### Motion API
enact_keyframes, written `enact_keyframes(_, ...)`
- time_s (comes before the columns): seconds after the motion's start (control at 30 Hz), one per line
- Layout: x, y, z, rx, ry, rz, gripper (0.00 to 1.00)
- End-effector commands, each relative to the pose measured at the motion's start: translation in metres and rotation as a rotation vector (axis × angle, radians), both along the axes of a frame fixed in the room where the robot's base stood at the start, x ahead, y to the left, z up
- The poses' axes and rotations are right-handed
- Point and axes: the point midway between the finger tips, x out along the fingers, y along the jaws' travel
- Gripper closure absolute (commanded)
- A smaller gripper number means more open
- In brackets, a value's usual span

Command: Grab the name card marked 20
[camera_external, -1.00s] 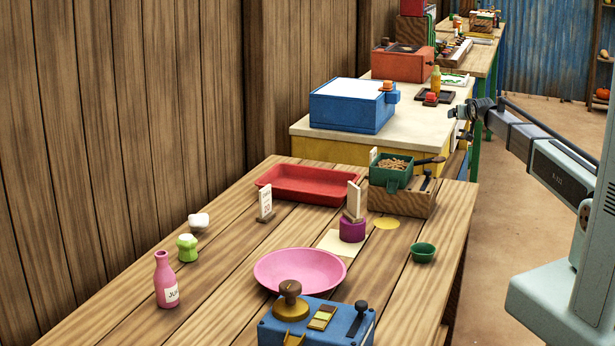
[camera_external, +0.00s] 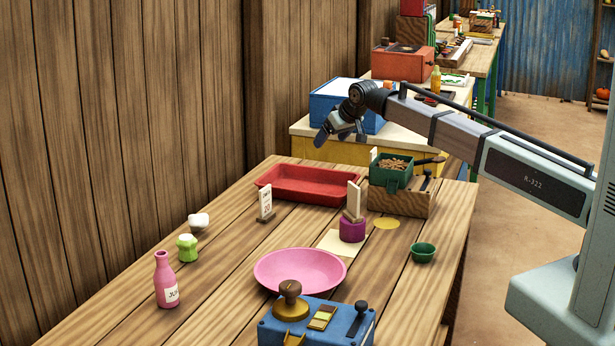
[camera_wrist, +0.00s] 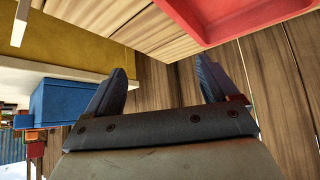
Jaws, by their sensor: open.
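A white name card (camera_external: 265,203) stands in a wooden base on the table, in front of the red tray; its dark print is too small to read surely. A second white card (camera_external: 354,196) stands on a purple round block (camera_external: 352,230), its marking unreadable from here. A third small white card (camera_external: 373,155) shows at the green box. My gripper (camera_external: 341,138) is open and empty, high above the far end of the table, behind and above the cards.
A green box of nuts (camera_external: 390,178) sits on a wooden crate (camera_external: 402,203). A pink plate (camera_external: 300,284), pink bottle (camera_external: 164,278) and blue device (camera_external: 270,329) stand nearer.

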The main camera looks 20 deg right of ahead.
Motion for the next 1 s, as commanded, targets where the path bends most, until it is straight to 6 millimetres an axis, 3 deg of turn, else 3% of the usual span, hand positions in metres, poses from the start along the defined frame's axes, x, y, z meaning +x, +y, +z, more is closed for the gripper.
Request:
enact_keyframes(0.03, -0.015, 0.028, 0.002, -0.006, 0.022, 0.040, 0.13)
enact_keyframes(0.3, -0.099, 0.146, 0.010, -0.059, 0.149, 0.238, 0.13)
enact_keyframes(0.5, -0.158, 0.207, 0.017, -0.098, 0.222, 0.360, 0.13)
enact_keyframes(0.7, -0.191, 0.235, 0.020, -0.121, 0.261, 0.424, 0.13)
enact_keyframes(0.87, -0.193, 0.241, 0.013, -0.127, 0.268, 0.434, 0.13)
enact_keyframes(1.0, -0.187, 0.246, -0.007, -0.126, 0.269, 0.433, 0.13)
